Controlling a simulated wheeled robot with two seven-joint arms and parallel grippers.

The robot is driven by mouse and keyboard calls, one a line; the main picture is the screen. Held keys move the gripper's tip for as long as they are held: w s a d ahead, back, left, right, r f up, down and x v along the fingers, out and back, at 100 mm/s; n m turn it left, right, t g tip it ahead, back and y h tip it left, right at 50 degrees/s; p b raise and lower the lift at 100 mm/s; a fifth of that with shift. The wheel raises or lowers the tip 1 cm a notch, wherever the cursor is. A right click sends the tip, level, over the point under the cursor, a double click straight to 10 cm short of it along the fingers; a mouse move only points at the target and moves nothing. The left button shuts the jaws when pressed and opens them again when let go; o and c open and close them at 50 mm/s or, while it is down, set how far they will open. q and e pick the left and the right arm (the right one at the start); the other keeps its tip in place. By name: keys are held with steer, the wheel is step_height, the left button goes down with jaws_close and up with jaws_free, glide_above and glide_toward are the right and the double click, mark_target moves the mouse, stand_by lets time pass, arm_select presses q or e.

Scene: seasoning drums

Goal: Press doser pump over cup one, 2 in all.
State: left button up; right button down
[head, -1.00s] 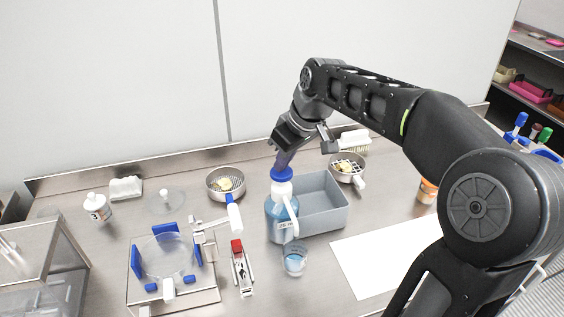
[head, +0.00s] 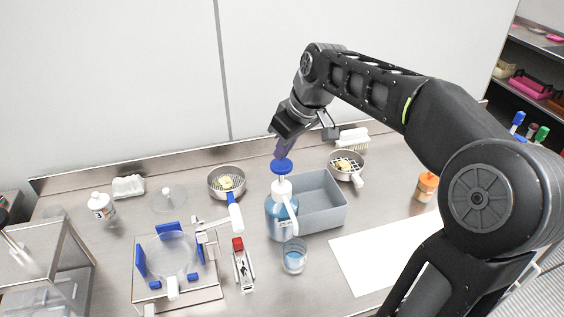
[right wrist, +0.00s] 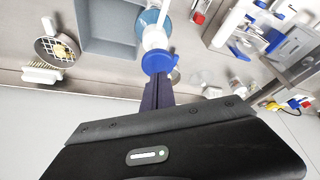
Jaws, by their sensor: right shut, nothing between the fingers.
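The doser bottle (head: 279,222) holds blue liquid and stands upright in front of the grey bin. Its blue pump head (head: 282,167) sits raised on a white neck, and a white spout tube reaches down toward the cup. The clear cup (head: 294,257) stands in front of the bottle with blue liquid in it. My right gripper (head: 284,152) is shut and empty, pointing down with its purple fingertips at the pump head's top. In the right wrist view the fingers (right wrist: 158,92) overlap the blue pump head (right wrist: 160,62); I cannot tell whether they touch. My left gripper is not in view.
The grey bin (head: 335,218) stands behind and right of the bottle. A red-tipped tool (head: 243,268) lies left of the cup, and a blue-clamped stand (head: 204,294) is further left. A white sheet (head: 375,262) lies right. Two strainer pans (head: 213,194) (head: 357,180) stand behind.

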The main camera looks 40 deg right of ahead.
mark_target(282, 164)
steer(key=shift+f, duration=0.1)
steer(key=shift+f+b, duration=1.7)
steer(key=shift+f, duration=0.3)
steer(key=shift+r, duration=0.1)
steer(key=shift+r+p, duration=1.6)
steer(key=shift+r, duration=0.4)
steer(key=shift+r+p, duration=1.95)
steer(key=shift+r, duration=0.6)
